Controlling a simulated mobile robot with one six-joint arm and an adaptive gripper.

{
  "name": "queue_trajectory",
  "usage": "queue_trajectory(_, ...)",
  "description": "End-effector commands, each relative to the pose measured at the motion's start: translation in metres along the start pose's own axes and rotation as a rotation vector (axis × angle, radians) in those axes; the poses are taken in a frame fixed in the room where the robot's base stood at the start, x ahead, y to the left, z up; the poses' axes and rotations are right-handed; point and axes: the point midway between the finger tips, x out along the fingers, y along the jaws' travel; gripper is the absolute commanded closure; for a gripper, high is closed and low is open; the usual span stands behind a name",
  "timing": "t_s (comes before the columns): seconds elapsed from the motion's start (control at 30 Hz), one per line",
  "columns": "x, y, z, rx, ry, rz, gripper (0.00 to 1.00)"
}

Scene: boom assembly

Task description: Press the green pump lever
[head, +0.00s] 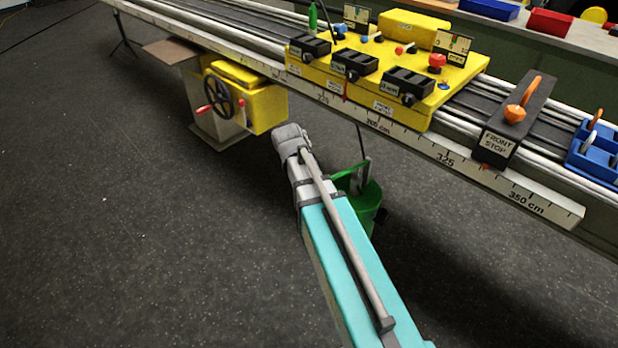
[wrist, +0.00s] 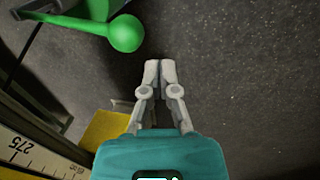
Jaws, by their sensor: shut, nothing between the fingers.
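The green pump lever (wrist: 125,34) shows in the wrist view at the upper left, with a round green knob at its end and a bar running left. My gripper (wrist: 159,64) is shut and empty, its fingertips below and right of the knob with a gap between in the picture. I cannot tell how high it is relative to the knob. In the head view, the green pump (head: 371,207) stands under the rail and is partly hidden by my teal arm. My fingers cannot be made out there.
The ruled rail (head: 445,156) runs across, carrying a yellow board (head: 463,75) and a black front stop (head: 515,122). Bare floor (head: 130,230) lies left.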

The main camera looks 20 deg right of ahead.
Motion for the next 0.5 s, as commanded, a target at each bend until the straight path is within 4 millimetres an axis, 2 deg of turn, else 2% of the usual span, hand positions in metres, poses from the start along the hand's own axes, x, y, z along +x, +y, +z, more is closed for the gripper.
queue_trajectory(0.5,-0.054,0.044,-0.002,0.004,-0.013,-0.109,1.0)
